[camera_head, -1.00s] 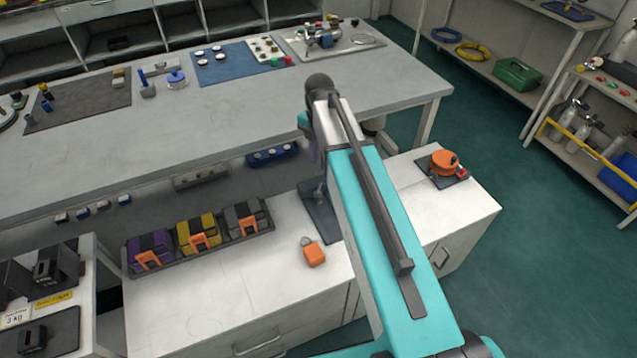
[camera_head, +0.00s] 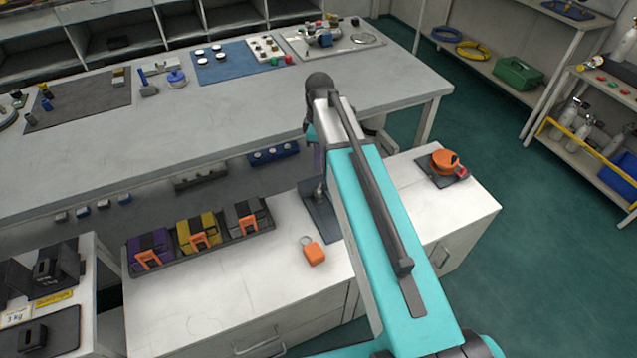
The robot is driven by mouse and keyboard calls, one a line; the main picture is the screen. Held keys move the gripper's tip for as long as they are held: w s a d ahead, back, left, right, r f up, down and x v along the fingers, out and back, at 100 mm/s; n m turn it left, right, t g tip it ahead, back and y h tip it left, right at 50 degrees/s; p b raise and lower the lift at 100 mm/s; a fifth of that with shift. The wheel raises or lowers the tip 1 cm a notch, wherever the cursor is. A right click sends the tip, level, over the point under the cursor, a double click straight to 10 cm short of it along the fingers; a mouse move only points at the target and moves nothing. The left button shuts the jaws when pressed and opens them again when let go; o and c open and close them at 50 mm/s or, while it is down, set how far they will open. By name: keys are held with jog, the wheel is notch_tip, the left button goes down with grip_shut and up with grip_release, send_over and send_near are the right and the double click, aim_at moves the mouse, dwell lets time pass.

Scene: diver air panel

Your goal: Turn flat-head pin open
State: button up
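I cannot pick out a flat-head pin for certain in the head view. A blue panel with white round gauges (camera_head: 235,68) lies toward the back of the long grey bench. Beside it is a white panel with several small knobs (camera_head: 262,48), with a green and a red piece at its front edge. My teal arm rises through the middle of the view, and its dark rounded joint is over the bench's front edge.
The lower white cabinet (camera_head: 215,305) holds a rack of purple, yellow and grey blocks (camera_head: 200,240), an orange tag (camera_head: 314,253) and an orange reel (camera_head: 444,161). The long bench (camera_head: 200,130) has a clear front half. Green floor is free at right, before the shelves.

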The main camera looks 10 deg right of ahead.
aim_at(319, 186)
notch_tip(319, 186, up, 2)
jog(key=m, duration=2)
jog(key=shift+w, duration=0.1)
jog(key=shift+f, duration=0.1)
jog(key=shift+f+p, duration=0.95)
jog(key=shift+f, duration=5.9)
grip_shut()
